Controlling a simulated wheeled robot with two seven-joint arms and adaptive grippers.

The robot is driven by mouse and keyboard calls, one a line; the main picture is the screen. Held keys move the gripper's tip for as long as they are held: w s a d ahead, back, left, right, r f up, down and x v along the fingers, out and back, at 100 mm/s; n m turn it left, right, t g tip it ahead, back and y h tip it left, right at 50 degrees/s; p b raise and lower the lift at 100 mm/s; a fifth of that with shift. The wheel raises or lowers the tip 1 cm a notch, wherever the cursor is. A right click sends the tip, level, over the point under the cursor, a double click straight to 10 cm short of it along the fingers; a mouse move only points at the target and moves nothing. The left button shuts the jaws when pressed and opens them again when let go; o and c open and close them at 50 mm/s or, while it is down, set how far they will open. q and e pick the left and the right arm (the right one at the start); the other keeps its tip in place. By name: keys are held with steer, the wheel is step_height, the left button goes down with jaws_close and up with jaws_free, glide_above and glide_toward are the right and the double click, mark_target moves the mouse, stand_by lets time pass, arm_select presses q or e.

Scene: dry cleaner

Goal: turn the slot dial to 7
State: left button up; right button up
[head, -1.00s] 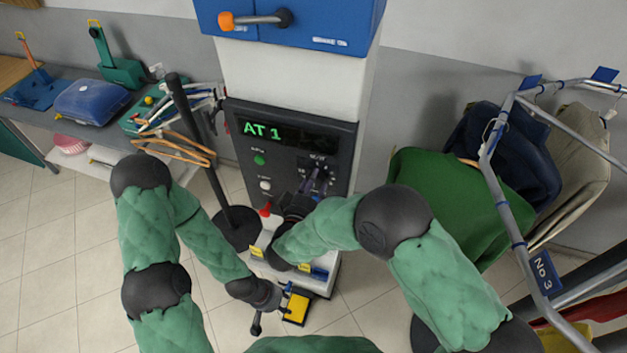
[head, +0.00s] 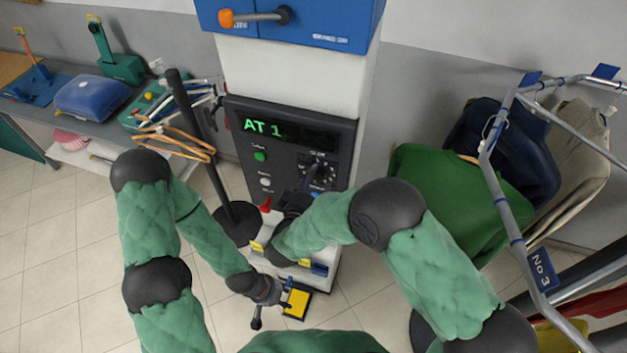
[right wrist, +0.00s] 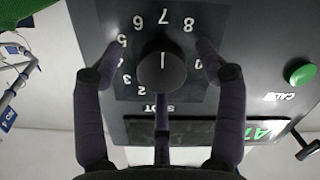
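The slot dial (right wrist: 162,75) is a round black knob on a dark number plate, upside down in the right wrist view. Its white line stands upright in that view, in line with the 7 (right wrist: 162,18) at the top; I cannot tell which end points. The green display (head: 263,128) reads AT 1. My right gripper (right wrist: 156,52) is open, with dark fingers on both sides of the knob and visible gaps to it. My left gripper (head: 272,305) is open and empty, low beside the machine's base.
The panel carries a green button (head: 260,156) and a white button (head: 265,182). A black post (head: 205,150) stands left of the machine, and a rail with garments (head: 440,190) stands right. A yellow pad (head: 297,304) lies low in front.

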steer(key=shift+r, duration=0.15)
steer(key=shift+s+a+r, duration=0.1)
steer(key=shift+s+a, duration=0.15)
steer(key=shift+s, duration=0.2)
steer(key=v, duration=1.1)
